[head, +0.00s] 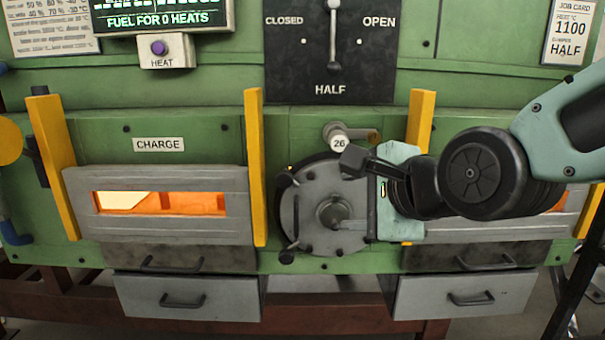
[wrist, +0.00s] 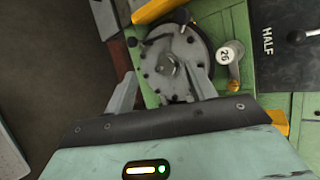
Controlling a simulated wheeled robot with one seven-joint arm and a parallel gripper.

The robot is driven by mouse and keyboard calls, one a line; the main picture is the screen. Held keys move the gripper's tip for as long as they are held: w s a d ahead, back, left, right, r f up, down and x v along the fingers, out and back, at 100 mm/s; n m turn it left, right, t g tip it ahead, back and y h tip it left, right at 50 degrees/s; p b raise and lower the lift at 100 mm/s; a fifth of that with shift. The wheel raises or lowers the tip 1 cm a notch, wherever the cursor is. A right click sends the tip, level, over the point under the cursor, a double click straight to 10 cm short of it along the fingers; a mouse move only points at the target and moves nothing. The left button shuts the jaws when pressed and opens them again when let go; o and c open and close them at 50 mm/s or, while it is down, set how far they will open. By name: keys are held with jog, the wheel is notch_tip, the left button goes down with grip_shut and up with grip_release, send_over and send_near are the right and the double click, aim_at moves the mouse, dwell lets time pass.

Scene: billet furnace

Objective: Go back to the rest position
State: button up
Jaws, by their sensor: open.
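My gripper (head: 357,163) is in front of the green furnace face, just right of the round grey hatch (head: 315,205) in the head view. In the wrist view my gripper (wrist: 165,88) has its two fingers spread apart with nothing between them. The round hatch (wrist: 182,60) with its central hub shows beyond and between the fingers. A white knob marked 26 (head: 338,141) sits above the hatch, and it also shows in the wrist view (wrist: 229,52). My arm hides much of the right-hand furnace door.
The charge door (head: 155,230) at left has a glowing window. Yellow guide posts (head: 255,165) stand beside the doors. Two grey drawers (head: 187,298) and (head: 465,296) sit below, closed. The damper panel (head: 330,75) above has its lever upright. A HEAT button box (head: 166,51) is at upper left.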

jog(key=s+d+f+n+g+h, duration=0.2)
jog(key=s+f+n+g, duration=0.3)
jog(key=s+n, duration=0.5)
jog(key=s+d+f+n+g+h, duration=0.3)
jog(key=s+f+n, duration=0.6)
jog(key=n, duration=0.4)
jog(key=s+d+g, duration=0.1)
jog(key=g, duration=0.1)
jog(key=shift+s+d+n+g, duration=0.15)
jog(key=shift+d+n+g, duration=0.15)
jog(key=shift+g, duration=0.1)
